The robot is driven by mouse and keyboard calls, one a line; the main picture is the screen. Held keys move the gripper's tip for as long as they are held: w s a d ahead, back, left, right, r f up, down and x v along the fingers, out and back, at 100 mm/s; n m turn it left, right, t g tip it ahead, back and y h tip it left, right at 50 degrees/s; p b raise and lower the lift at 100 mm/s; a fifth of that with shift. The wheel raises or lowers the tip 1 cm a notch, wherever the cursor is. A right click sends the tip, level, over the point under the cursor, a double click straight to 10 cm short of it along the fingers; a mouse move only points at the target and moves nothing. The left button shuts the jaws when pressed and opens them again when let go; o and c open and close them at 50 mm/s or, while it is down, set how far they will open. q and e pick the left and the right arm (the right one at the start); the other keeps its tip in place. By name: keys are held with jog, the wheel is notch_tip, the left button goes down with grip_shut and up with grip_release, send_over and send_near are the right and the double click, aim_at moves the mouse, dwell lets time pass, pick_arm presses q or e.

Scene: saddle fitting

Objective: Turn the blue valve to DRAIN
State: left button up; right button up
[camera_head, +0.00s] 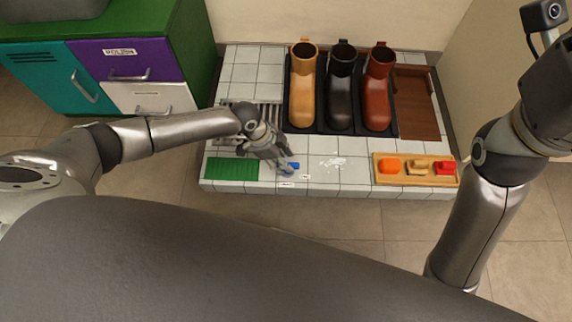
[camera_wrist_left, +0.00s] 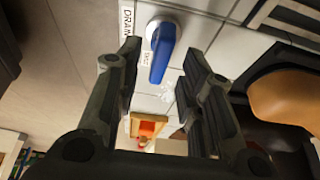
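The blue valve (camera_wrist_left: 162,52) has a lever handle on a round pale base. In the left wrist view the handle points down the picture, past a small label (camera_wrist_left: 145,67) too blurred to read surely. A DRAIN label (camera_wrist_left: 127,18) sits left of the base.
The valve is on a white tiled bench (camera_head: 335,180). A green mat (camera_head: 231,169) lies left, a metal grate behind my gripper. Three boots (camera_head: 341,85) stand in a dark tray at the back. A wooden tray (camera_head: 415,180) with small items is right.

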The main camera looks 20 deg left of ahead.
pick_arm(q)
jog(key=shift+b+x, duration=0.5)
jog(key=shift+x, duration=0.75)
grip_shut()
